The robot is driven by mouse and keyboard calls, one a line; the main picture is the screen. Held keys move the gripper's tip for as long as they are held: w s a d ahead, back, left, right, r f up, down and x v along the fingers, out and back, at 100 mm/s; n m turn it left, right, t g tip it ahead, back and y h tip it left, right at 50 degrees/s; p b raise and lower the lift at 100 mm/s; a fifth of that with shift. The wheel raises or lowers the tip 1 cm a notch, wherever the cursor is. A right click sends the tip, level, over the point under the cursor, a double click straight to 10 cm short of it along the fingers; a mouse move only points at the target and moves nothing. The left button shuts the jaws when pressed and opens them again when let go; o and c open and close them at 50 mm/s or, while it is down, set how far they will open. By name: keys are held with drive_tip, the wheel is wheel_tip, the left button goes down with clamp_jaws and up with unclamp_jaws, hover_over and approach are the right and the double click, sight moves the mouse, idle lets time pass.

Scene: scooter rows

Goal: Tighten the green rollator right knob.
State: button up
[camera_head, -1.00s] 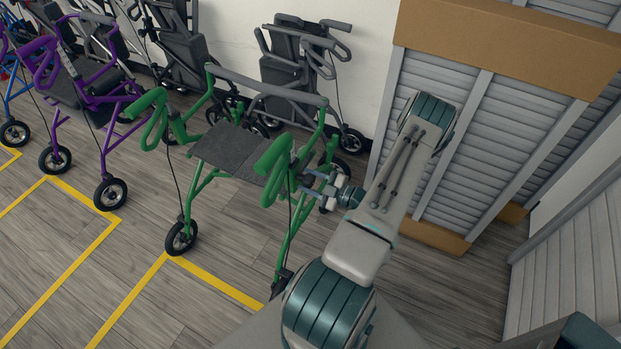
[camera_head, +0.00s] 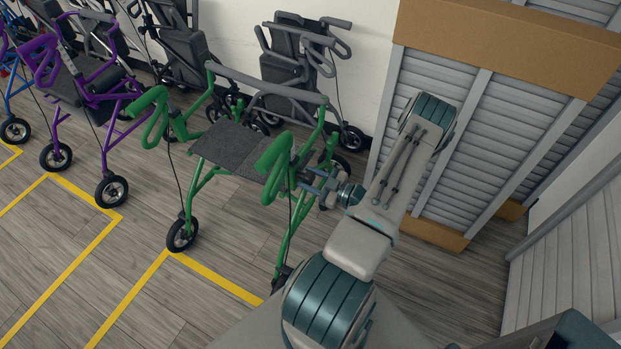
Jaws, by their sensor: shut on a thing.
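The green rollator (camera_head: 232,150) stands upright in the middle of the view, with a dark grey seat, a grey backrest bar and two green looped handles. My gripper (camera_head: 303,178) is at its right side, just right of the right handle (camera_head: 275,165). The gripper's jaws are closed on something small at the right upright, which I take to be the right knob. The knob itself is hidden by the jaws and the handle, so its turn cannot be seen.
A purple rollator (camera_head: 84,100) stands to the left. A folded grey rollator (camera_head: 290,75) is behind by the wall. A louvred shutter panel with brown edges (camera_head: 500,35) stands right of my arm. Yellow lines (camera_head: 213,281) mark the floor, which is open in front.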

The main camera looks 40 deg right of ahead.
drive_tip(key=o, duration=1)
drive_tip(key=b+v, duration=0.1)
drive_tip(key=v, duration=1.3)
drive_tip(key=shift+w, duration=0.1)
